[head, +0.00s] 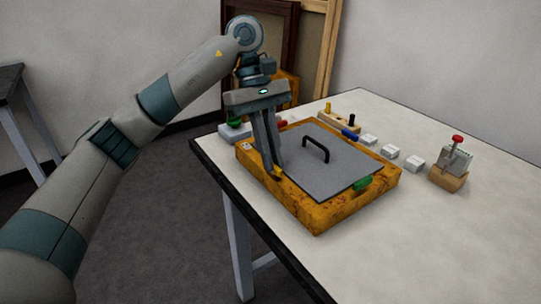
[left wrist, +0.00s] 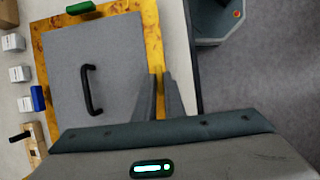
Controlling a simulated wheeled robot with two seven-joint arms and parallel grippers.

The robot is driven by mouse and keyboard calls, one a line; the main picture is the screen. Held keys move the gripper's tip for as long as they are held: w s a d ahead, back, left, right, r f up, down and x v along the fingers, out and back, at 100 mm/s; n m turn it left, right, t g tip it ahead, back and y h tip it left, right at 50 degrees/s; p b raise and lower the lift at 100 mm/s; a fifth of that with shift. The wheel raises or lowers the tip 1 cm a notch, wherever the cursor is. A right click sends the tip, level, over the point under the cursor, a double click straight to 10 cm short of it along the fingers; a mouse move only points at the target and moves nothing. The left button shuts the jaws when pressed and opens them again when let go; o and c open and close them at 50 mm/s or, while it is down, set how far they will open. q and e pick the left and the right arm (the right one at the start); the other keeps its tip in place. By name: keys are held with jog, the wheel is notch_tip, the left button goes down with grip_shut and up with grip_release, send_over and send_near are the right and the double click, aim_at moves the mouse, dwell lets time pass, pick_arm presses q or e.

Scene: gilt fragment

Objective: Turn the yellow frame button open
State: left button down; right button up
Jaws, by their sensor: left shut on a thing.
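The gilt frame (head: 318,218) lies flat on the table with a grey panel (head: 335,170) set in it. The panel carries a black handle (head: 317,147). The yellow frame button (head: 277,173) is at the frame's left edge, mostly covered by my fingertips. My left gripper (head: 273,168) points down from above and is shut on the yellow button. In the left wrist view my fingers (left wrist: 159,78) reach the frame's edge, and I cannot make out the button between them. A green button (head: 362,184) sits on the frame's near right edge. My right gripper is not in view.
A blue piece (head: 350,134) stands by the frame's far edge. Several white blocks (head: 390,151) and a wooden block with a red-knobbed clamp (head: 455,160) stand to the right. A wooden holder (head: 340,120) is behind. The table's front right is clear (head: 450,240).

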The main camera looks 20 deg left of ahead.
pick_arm(q)
jog(key=shift+r, duration=0.1)
jog(key=c, duration=1.8)
grip_release()
jog(key=shift+c, duration=0.2)
